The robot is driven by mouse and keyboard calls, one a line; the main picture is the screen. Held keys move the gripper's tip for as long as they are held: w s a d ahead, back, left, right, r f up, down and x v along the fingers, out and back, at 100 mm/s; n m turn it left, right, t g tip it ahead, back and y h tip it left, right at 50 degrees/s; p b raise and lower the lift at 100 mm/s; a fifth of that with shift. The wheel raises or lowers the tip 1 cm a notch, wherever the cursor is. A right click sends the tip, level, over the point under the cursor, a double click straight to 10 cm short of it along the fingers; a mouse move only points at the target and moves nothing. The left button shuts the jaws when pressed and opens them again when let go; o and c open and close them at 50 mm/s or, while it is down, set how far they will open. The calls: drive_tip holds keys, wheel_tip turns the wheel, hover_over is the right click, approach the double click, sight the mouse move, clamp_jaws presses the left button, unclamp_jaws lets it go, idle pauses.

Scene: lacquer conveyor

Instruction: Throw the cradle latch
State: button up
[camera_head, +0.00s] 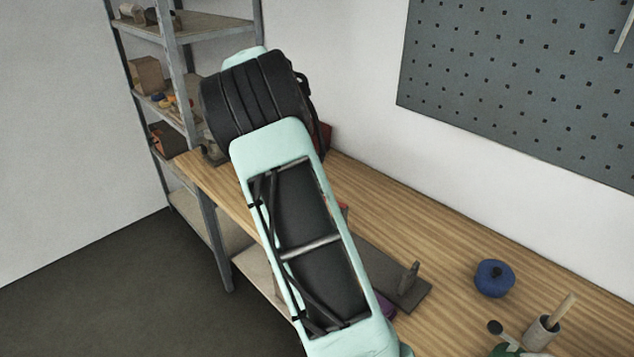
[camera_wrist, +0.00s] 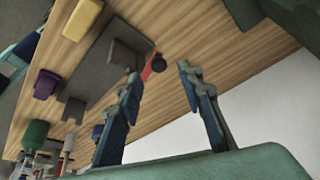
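A grey cradle base plate (camera_wrist: 92,75) lies on the wooden bench in the wrist view, with a grey block (camera_wrist: 124,56) at its near end. Beside that block is a red lever-like part (camera_wrist: 149,70) with a dark round knob (camera_wrist: 159,64), seemingly the latch. My gripper (camera_wrist: 160,73) is open and empty; the red part shows between and beyond its fingertips, nearer the left finger. I cannot tell whether they touch. In the head view, my arm covers much of the cradle base (camera_head: 412,291); a small grey upright stands on it. My gripper is hidden there.
On the bench (camera_head: 440,250) are a blue round pot (camera_head: 494,279) and a cup (camera_head: 541,334) holding a wooden stick. A purple piece (camera_head: 386,306) peeks out beside my arm. Metal shelving (camera_head: 190,80) stands at left, and a perforated board (camera_head: 520,80) hangs behind.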

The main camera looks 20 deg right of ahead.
drive_tip(key=v, duration=0.8)
drive_tip(key=shift+r, duration=0.2)
